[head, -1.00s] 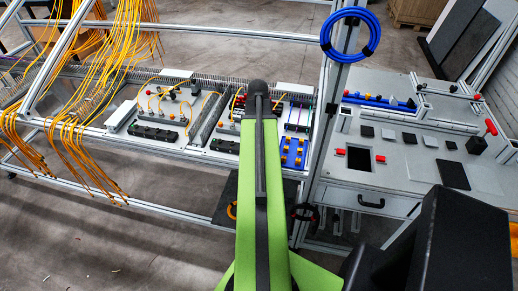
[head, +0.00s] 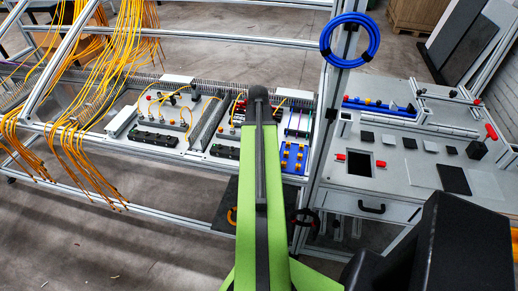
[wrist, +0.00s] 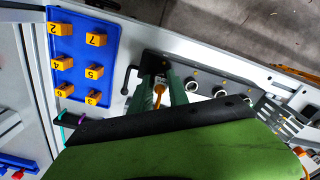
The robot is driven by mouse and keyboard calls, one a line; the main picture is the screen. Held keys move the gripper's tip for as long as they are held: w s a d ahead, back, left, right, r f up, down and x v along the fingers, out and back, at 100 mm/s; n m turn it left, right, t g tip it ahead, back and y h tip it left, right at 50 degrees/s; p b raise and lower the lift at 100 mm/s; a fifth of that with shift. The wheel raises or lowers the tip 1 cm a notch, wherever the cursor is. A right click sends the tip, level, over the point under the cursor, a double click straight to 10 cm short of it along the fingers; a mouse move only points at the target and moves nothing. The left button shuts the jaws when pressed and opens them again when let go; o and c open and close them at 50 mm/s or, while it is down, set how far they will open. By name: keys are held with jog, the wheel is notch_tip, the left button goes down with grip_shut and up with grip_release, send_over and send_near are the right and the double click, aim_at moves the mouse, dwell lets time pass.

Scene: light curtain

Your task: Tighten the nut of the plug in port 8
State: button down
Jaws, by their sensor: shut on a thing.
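In the wrist view my gripper (wrist: 161,88) points down at a dark strip on the light panel, its two greenish fingers close around a plug (wrist: 159,92) with a pale body and an orange-yellow cable. The nut itself is too small and too covered by the fingers to make out. Several round ports (wrist: 219,91) run in a row to the right of the fingers and look empty. I cannot read a port number 8. In the head view my green arm hides the gripper and the plug.
A blue tray (wrist: 77,75) with numbered orange blocks lies left of the gripper. A black handle (wrist: 129,80) stands close by the fingers. In the head view, yellow cables (head: 90,70) hang at the left and a blue cable coil (head: 350,40) hangs on a frame post.

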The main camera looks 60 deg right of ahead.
jog(key=m, duration=1.2)
jog(key=shift+f, duration=0.1)
jog(key=c, duration=1.3)
grip_release()
notch_tip(320, 180, up, 7)
jog(key=p, duration=0.7)
jog(key=shift+c, duration=0.2)
